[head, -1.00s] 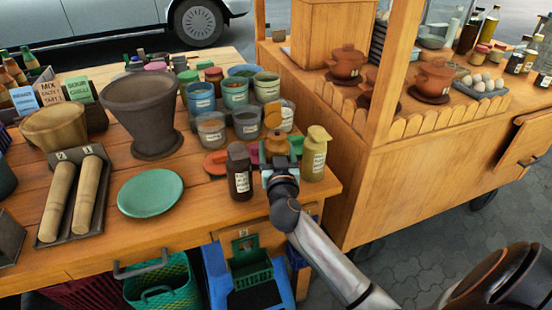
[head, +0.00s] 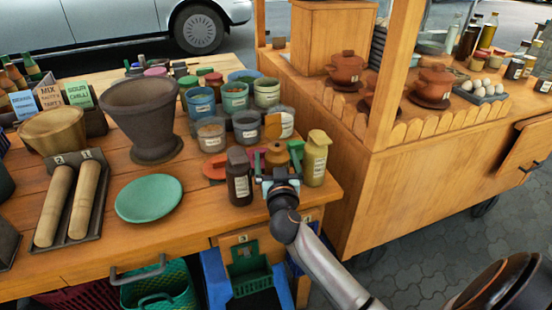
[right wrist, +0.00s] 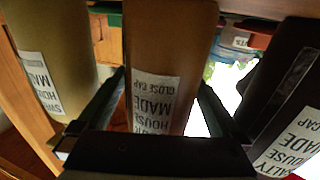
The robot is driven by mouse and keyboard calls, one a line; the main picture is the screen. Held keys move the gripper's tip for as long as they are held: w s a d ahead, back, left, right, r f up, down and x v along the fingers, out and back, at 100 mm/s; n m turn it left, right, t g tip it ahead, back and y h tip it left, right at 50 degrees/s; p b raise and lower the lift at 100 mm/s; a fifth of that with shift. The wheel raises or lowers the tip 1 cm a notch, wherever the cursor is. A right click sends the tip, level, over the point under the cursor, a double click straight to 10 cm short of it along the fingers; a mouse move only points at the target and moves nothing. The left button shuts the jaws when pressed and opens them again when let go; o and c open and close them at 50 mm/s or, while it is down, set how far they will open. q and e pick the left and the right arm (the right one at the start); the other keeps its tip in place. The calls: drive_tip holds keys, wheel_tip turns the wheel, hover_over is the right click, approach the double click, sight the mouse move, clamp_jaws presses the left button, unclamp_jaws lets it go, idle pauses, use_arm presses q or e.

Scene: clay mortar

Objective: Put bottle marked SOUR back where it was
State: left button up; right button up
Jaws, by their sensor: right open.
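An orange-brown bottle (head: 277,155) stands near the right end of the wooden table, between a dark bottle (head: 239,178) and a yellow bottle (head: 316,160). My right gripper (head: 279,176) is at it from the front, fingers open on either side of it. My left gripper is out of view.
Labelled cups (head: 246,126) and coloured lids (head: 215,168) sit close behind the bottles. A green plate (head: 149,199) and a large dark mortar (head: 150,112) are to the left. The table's front right edge is close to the bottles.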

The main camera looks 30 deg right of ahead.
drive_tip(key=shift+r, duration=0.15)
drive_tip(key=p+v, duration=0.2)
drive_tip(key=v, duration=0.9)
drive_tip(key=s+a+f+n+t+y, duration=0.1)
drive_tip(key=s+a+f+n+y, duration=0.1)
drive_tip(key=a+n+y, duration=0.35)
drive_tip(key=s+a+f+n+t+y, duration=0.1)
drive_tip(key=s+a+f+n+y, duration=0.2)
drive_tip(key=a+y, duration=0.55)
drive_tip(key=s+a+f+g+h, duration=0.1)
drive_tip(key=s+f+g, duration=0.3)
drive_tip(key=f, duration=0.4)
drive_tip(key=s+a+f+g+h, duration=0.1)
drive_tip(key=s+f+g, duration=0.3)
drive_tip(key=f, duration=0.5)
drive_tip(key=s, duration=0.2)
drive_tip(key=shift+s+a+f+g, duration=0.15)
drive_tip(key=shift+s+f+g, duration=0.15)
drive_tip(key=shift+s+g, duration=0.1)
